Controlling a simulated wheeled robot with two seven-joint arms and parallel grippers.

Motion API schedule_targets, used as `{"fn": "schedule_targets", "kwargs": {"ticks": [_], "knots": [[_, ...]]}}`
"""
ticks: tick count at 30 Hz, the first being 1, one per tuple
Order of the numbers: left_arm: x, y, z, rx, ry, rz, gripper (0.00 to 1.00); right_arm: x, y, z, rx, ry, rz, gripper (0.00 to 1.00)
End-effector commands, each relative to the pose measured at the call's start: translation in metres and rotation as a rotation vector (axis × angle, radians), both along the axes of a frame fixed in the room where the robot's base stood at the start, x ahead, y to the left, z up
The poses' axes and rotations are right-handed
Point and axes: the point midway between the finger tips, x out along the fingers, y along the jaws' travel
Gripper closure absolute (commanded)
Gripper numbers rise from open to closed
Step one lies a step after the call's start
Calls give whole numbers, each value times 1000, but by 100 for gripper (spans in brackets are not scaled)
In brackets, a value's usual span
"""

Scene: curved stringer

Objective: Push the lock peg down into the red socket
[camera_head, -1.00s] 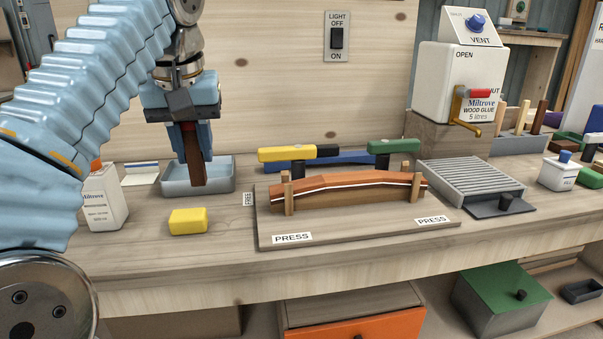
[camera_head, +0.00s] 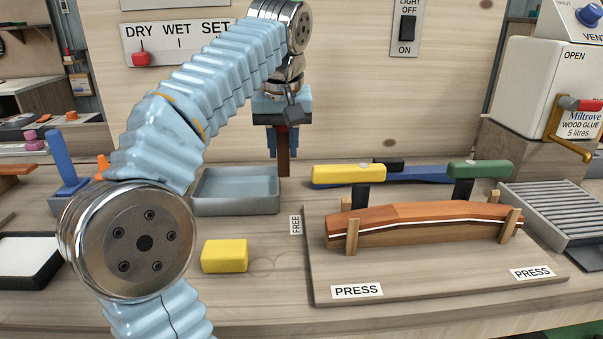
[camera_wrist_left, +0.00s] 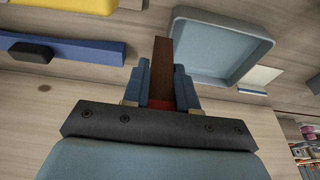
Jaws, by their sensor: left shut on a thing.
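I cannot tell which piece is the lock peg, and I cannot make out a red socket. My right gripper is not in view.
A grey tray (camera_head: 235,206) and yellow block (camera_head: 224,256) lie left of the press board (camera_head: 440,285), which bears a curved laminated strip (camera_head: 420,220) between wooden posts. Yellow (camera_head: 349,174) and green (camera_head: 480,169) handles lie behind. A black-rimmed tray (camera_head: 28,263) is at the left.

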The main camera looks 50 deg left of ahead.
Motion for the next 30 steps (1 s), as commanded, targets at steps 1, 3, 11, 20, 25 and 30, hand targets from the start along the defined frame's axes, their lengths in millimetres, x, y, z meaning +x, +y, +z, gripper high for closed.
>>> {"fn": "schedule_targets", "kwargs": {"ticks": [1,3,11,20,25,30], "knots": [[7,0,-10,0,3,1,100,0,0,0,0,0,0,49],[16,1,-20,0,1,0,100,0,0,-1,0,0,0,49],[33,2,-42,0,0,1,100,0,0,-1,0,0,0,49],[35,2,-74,1,-2,1,100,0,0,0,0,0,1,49],[35,2,-73,1,-2,1,100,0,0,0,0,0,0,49],[35,2,-77,1,-2,1,70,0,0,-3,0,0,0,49]]}}
